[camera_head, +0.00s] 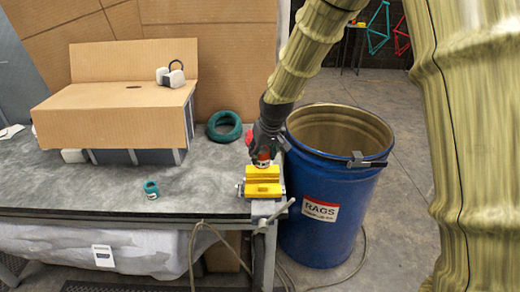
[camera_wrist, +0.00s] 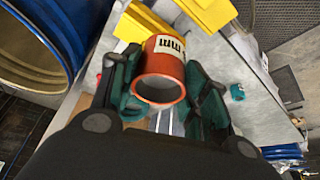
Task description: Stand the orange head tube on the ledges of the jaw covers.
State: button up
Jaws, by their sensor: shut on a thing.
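The orange head tube (camera_wrist: 168,68) is between the green-padded fingers of my gripper (camera_wrist: 163,100), shut on it, in the wrist view. Its open end faces the camera, and a white label with black marks is on its side. The yellow jaw covers (camera_wrist: 205,12) lie just beyond the tube. In the head view the vise's yellow jaw covers (camera_head: 263,189) are at the bench's right end. My gripper (camera_head: 264,152) is right above and behind them, with a little of the tube showing. I cannot tell whether the tube touches the covers.
A blue rag drum (camera_head: 318,235) stands close to the right of the bench (camera_head: 110,190). A teal ring (camera_head: 224,126) lies behind the vise, and a small teal piece (camera_head: 151,189) to its left. A cardboard-covered box (camera_head: 110,115) fills the back left.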

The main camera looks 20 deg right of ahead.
aim_at(263, 164)
jog(key=shift+s+r, duration=0.7)
jog(key=shift+s, duration=0.3)
jog(key=shift+w+f, duration=0.25)
jog(key=shift+w, duration=0.1)
jog(key=shift+w+x, duration=0.2)
jog(key=shift+x, duration=0.85)
jog(key=shift+s+d+f+b, duration=0.1)
jog(key=shift+s+f+b, duration=0.35)
jog(key=shift+s, duration=0.15)
jog(key=shift+b+x, duration=0.3)
jog(key=shift+x, duration=0.8)
jog(key=shift+s, duration=0.25)
jog(key=shift+w+f, duration=0.1)
jog(key=shift+w, duration=0.05)
